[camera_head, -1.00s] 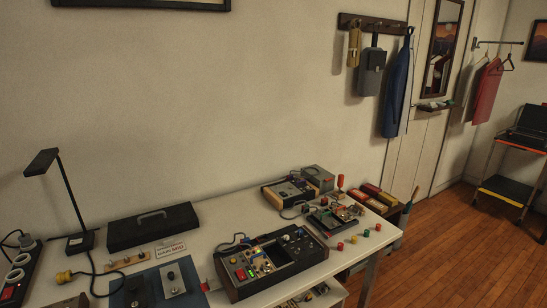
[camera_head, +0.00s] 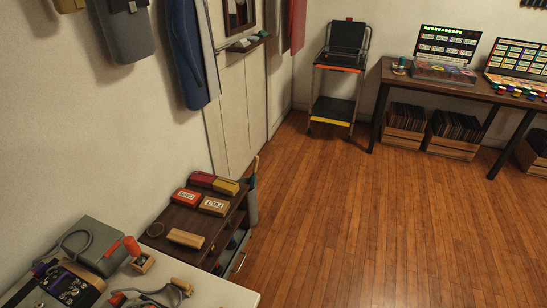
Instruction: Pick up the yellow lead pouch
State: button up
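A yellow-tan pouch (camera_head: 68,4) hangs on the wall at the top left edge. Only its lower end shows; the rest is cut off by the frame. It looks like the yellow lead pouch, though I cannot read any label on it. A larger grey bag (camera_head: 125,30) hangs close to its right. My gripper is not in view.
A blue garment (camera_head: 187,50) hangs right of the bag. A low brown cabinet (camera_head: 178,222) with red, yellow and tan boxes stands beside the white workbench (camera_head: 215,292). A black cart (camera_head: 338,80) and a long table (camera_head: 395,82) stand farther back. The wooden floor (camera_head: 340,215) between is clear.

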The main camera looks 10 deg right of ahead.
aim_at(230, 187)
jog(key=i+l+z, duration=0.1)
jog(key=i+z, duration=0.35)
jog(key=i, duration=0.5)
jog(key=i+l+u, duration=0.15)
jog(key=i+u, duration=0.3)
jog(key=i+l+u, duration=0.25)
jog(key=u, duration=0.2)
jog(key=i+l+u, duration=0.25)
jog(key=l+u, duration=0.25)
jog(key=i+l+u, duration=0.3)
jog(key=l+u, duration=0.3)
jog(key=i+l+u, duration=0.15)
jog(key=l+u, duration=0.15)
jog(key=l, duration=0.1)
